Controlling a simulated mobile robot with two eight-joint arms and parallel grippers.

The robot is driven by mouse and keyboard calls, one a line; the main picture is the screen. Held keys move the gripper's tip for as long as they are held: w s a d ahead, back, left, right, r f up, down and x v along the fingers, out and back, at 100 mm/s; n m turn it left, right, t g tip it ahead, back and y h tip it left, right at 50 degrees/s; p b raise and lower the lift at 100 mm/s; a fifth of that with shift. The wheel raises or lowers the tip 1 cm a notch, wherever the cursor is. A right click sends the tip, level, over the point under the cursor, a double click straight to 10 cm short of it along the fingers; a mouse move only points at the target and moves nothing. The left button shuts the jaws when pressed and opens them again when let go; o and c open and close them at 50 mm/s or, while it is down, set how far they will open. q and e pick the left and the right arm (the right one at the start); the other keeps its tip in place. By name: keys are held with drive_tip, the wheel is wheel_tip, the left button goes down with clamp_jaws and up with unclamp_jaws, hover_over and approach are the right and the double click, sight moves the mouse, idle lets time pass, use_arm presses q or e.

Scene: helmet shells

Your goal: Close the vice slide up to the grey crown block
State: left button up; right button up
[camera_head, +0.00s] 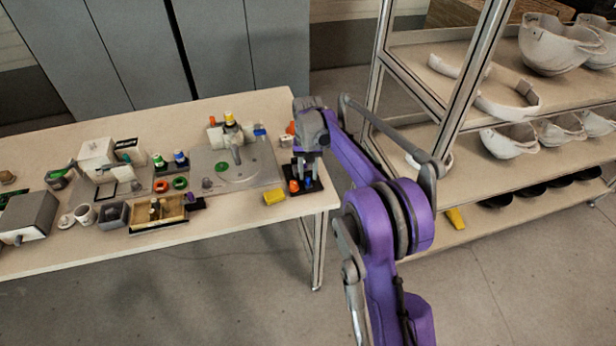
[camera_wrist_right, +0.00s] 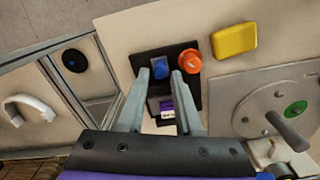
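My right gripper (camera_head: 308,170) is over the right end of the table, above a black base plate (camera_head: 287,170) with an orange knob (camera_head: 294,187) and a blue piece (camera_head: 308,182). In the right wrist view its two fingers (camera_wrist_right: 160,82) are apart, with the blue piece (camera_wrist_right: 160,67) just ahead between the tips and the orange knob (camera_wrist_right: 189,62) to the right. A small purple-and-white part (camera_wrist_right: 167,104) shows between the fingers. I cannot tell for sure which part is the vice slide or the grey crown block. I cannot tell whether the fingers touch anything. My left gripper is out of view.
A yellow block (camera_head: 274,197) lies left of the base plate. A grey plate with a lever (camera_head: 212,160) stands further left. A wooden tray (camera_head: 158,214), grey box (camera_head: 113,214) and mug (camera_head: 84,214) follow. A shelf rack (camera_head: 505,180) with white shells stands right of the table.

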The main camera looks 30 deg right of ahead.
drive_tip(key=shift+f, duration=0.95)
clamp_jaws()
idle(0.8)
